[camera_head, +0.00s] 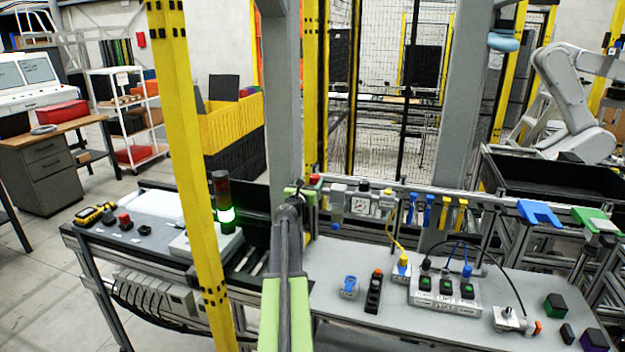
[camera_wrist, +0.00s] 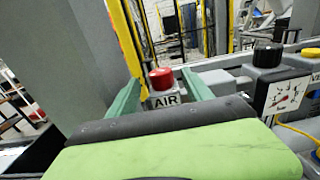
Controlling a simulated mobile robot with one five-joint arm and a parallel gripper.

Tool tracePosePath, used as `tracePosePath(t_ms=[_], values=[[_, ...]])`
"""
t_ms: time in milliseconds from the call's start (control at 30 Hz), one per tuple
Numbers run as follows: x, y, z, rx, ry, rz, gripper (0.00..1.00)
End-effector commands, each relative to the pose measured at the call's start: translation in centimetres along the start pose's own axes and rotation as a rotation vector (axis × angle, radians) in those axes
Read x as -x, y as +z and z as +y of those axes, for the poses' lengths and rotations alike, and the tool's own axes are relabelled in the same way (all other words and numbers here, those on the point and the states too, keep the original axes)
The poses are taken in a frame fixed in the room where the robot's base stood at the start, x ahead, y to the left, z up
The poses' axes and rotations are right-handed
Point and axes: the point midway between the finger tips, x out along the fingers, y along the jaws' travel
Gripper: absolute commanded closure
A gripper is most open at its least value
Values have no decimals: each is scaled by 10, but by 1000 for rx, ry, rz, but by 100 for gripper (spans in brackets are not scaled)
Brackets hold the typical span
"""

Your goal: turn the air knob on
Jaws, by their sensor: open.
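The air knob (camera_wrist: 161,77) is red and round, and sits on a grey block with a white AIR label (camera_wrist: 164,100). In the wrist view it lies between the two green fingers of my gripper (camera_wrist: 160,80), near the fingertips. A gap shows on each side, so I see no contact. My gripper is open and empty. In the head view the red knob (camera_head: 314,179) shows just beyond my gripper (camera_head: 301,192), at the left end of the rail, partly hidden by it. I cannot tell the knob's on or off position.
To the right on the rail are a gauge (camera_head: 360,205) and several blue and yellow tools. A black knob (camera_wrist: 267,55) stands right of the air knob. A yellow post (camera_head: 190,150) and a grey post (camera_head: 283,100) rise close by. The bench (camera_head: 335,270) holds switches and cables.

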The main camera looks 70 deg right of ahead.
Motion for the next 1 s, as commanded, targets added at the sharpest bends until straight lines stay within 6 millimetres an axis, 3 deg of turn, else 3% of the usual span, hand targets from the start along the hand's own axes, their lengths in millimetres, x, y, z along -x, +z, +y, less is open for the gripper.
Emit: tracePosePath(t_ms=[33,200,567,1000], values=[[-15,0,2,0,0,0,41],[-37,0,2,0,2,0,41],[-43,0,2,0,2,0,41],[-42,0,2,0,3,0,96]])
